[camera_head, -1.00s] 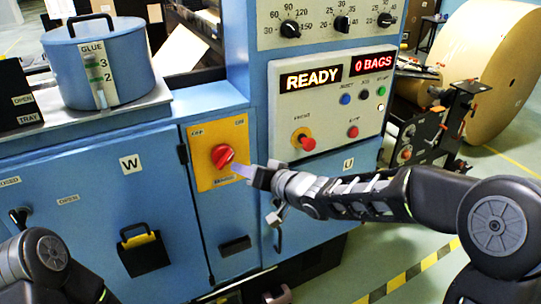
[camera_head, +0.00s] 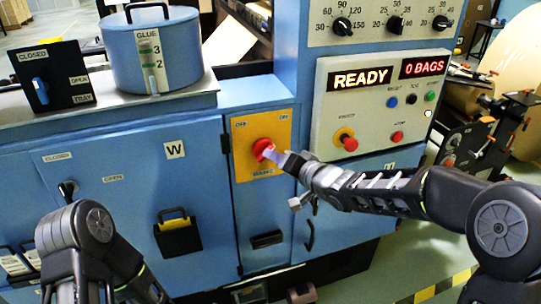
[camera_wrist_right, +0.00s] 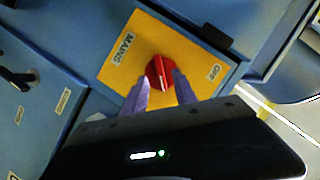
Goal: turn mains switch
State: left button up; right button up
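The mains switch is a red rotary knob (camera_head: 262,149) on a yellow plate (camera_head: 277,170) on the front of the blue machine. In the right wrist view the red knob (camera_wrist_right: 160,72) sits in the middle of the yellow plate (camera_wrist_right: 134,42), with "MAINS" and "OFF" labels readable. My right gripper (camera_head: 271,154) reaches it from the right. In the right wrist view its two pale purple fingers (camera_wrist_right: 161,80) stand apart, one on each side of the knob. Whether they touch it is unclear. My left arm shows at the lower left; its gripper is out of view.
A control panel (camera_head: 372,113) with a red button on a yellow base (camera_head: 346,139) is just right of the plate. A blue glue pot (camera_head: 164,55) stands on the ledge at upper left. A black-handled pull (camera_head: 178,236) and a small lever (camera_head: 67,188) stick out from the front.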

jog(key=shift+x, duration=1.7)
jog(key=shift+c, duration=0.3)
grip_shut()
